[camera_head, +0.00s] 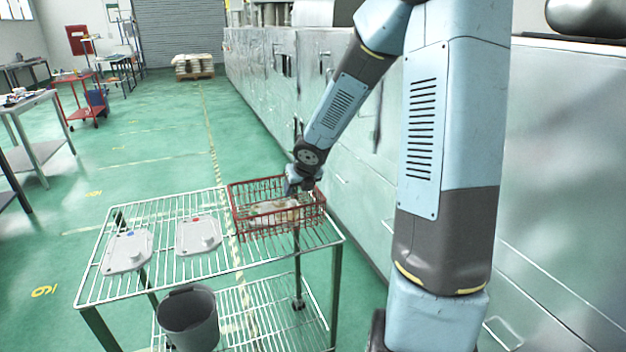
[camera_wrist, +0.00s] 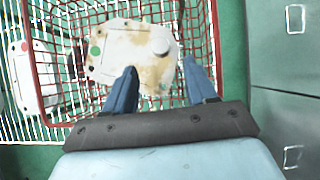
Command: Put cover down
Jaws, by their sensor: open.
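A pale cover with brown stains and a green dot (camera_wrist: 128,48) lies in the red wire basket (camera_wrist: 213,25). In the head view, this cover (camera_head: 268,208) shows through the basket (camera_head: 236,190). My gripper (camera_wrist: 160,70) is open, with its two blue fingers apart over the cover's near edge. I cannot tell whether they touch it. In the head view my gripper (camera_head: 300,188) is at the basket's right side, partly hidden. A clean cover with a red dot (camera_head: 198,237) and another cover (camera_head: 127,252) lie on the rack to the left.
The wire rack (camera_head: 225,268) carries the basket and the two covers. A grey bucket (camera_head: 188,318) stands below its front edge. A long metal machine (camera_head: 345,185) runs along the right. Bare rack wires lie in front of the basket.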

